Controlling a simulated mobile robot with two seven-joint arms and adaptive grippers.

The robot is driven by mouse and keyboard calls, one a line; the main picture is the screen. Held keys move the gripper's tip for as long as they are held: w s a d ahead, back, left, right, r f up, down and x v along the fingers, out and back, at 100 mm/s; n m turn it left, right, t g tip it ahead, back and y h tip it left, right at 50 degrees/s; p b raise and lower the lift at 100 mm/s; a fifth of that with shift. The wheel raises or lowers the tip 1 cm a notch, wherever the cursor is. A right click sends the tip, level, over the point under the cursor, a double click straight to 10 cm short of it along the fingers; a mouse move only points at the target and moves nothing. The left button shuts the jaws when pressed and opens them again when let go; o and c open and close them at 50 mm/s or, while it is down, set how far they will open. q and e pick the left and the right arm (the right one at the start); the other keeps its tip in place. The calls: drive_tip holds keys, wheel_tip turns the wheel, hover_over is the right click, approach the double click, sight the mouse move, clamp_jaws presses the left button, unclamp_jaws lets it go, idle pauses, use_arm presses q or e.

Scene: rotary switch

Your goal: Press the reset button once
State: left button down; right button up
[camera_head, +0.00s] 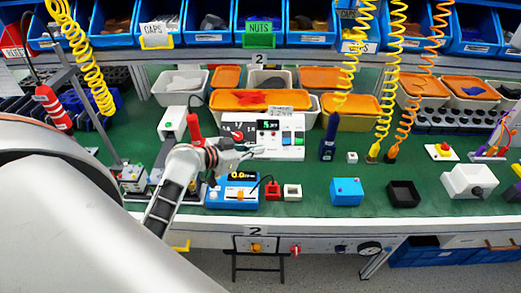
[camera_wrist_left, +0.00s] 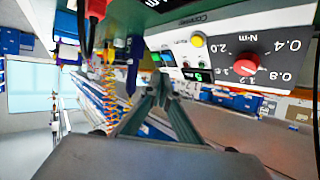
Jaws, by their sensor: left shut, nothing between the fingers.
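I cannot read which button is labelled reset. My left gripper (camera_head: 259,151) is shut and empty, its tips close to the front of the box. Its closed fingertips also show in the left wrist view (camera_wrist_left: 157,84); contact with a button cannot be told. My right gripper is not in view.
A blue meter (camera_head: 233,195) with a lit display sits below my left gripper. A red block (camera_head: 272,190), a blue box (camera_head: 347,191) and a black box (camera_head: 404,193) line the front. Orange-lidded bins stand behind. Coiled yellow hoses (camera_head: 393,75) hang at the right.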

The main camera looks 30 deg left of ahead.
use_arm(q)
drive_tip(key=w+f+b, duration=0.1)
drive_tip(key=w+a+f+b, duration=0.1)
drive_tip(key=f, duration=0.1)
drive_tip(key=w+a+f+b, duration=0.1)
drive_tip(key=w+f, duration=0.1)
drive_tip(key=shift+a, duration=0.2)
drive_tip(key=shift+w+a+f+b, duration=0.1)
drive_tip(key=shift+w+f+b, duration=0.05)
drive_tip(key=shift+b, duration=0.25)
drive_tip(key=shift+w+a+f, duration=0.2)
drive_tip(key=shift+w+f, duration=0.05)
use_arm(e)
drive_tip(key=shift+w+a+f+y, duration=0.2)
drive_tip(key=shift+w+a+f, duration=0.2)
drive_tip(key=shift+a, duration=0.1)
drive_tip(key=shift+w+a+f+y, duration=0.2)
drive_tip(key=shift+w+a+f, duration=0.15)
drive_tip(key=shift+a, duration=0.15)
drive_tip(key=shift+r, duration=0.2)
use_arm(q)
drive_tip(key=shift+w+a+f+b, duration=0.1)
drive_tip(key=shift+w+f+b, duration=0.05)
drive_tip(key=shift+b, duration=0.2)
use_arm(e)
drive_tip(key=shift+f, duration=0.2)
